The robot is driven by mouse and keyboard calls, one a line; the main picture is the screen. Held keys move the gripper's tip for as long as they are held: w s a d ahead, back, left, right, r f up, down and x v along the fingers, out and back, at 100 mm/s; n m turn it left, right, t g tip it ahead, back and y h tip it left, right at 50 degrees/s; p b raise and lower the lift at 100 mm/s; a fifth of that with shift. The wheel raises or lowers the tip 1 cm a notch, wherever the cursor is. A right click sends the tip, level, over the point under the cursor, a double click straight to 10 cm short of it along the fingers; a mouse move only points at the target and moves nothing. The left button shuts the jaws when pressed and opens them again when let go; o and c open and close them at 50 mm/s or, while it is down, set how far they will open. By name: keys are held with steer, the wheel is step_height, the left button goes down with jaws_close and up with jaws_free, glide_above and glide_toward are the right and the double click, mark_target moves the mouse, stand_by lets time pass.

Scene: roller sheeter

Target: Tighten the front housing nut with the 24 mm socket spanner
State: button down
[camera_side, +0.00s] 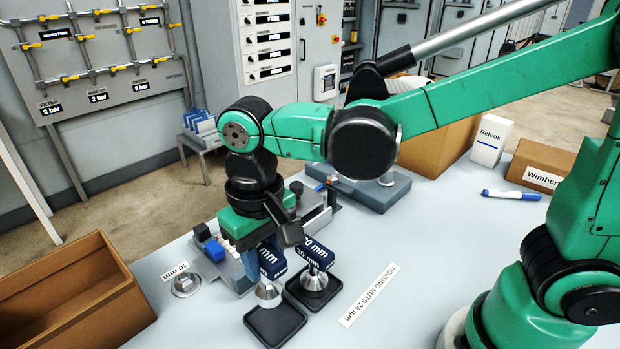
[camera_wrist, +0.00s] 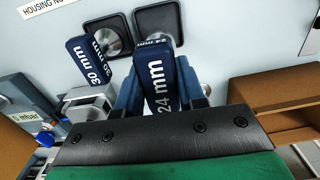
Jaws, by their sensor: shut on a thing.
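The 24 mm socket spanner (camera_wrist: 165,85) has a dark blue handle and a silver socket. My gripper (camera_wrist: 158,95) is shut on its handle, with a finger on either side. In the side view my gripper (camera_side: 262,264) points down and holds this spanner (camera_side: 269,293) upright over the front black pad (camera_side: 276,326). I cannot tell whether the socket touches the pad. The 30 mm spanner (camera_side: 318,254) stands on the other black pad (camera_side: 297,291), close beside it. A label (camera_side: 368,295) reads "HOUSING NUTS 24 mm". The front housing nut cannot be made out; my gripper and arm hide part of the machine.
The grey machine (camera_side: 237,272) with blue blocks lies just behind my gripper. A nut (camera_side: 186,285) sits by a "30 mm" label at left.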

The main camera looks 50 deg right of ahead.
steer(key=w+d+r+m, duration=0.3)
steer(key=w+d+r, duration=0.15)
steer(key=w, duration=0.25)
steer(key=w+d+r+m, duration=0.3)
steer(key=w+d+r, duration=0.15)
steer(key=w, duration=0.35)
steer(key=shift+s+d+f, duration=0.1)
steer(key=shift+d+f, duration=0.05)
steer(key=shift+f, duration=2.25)
steer(key=shift+f, duration=1.4)
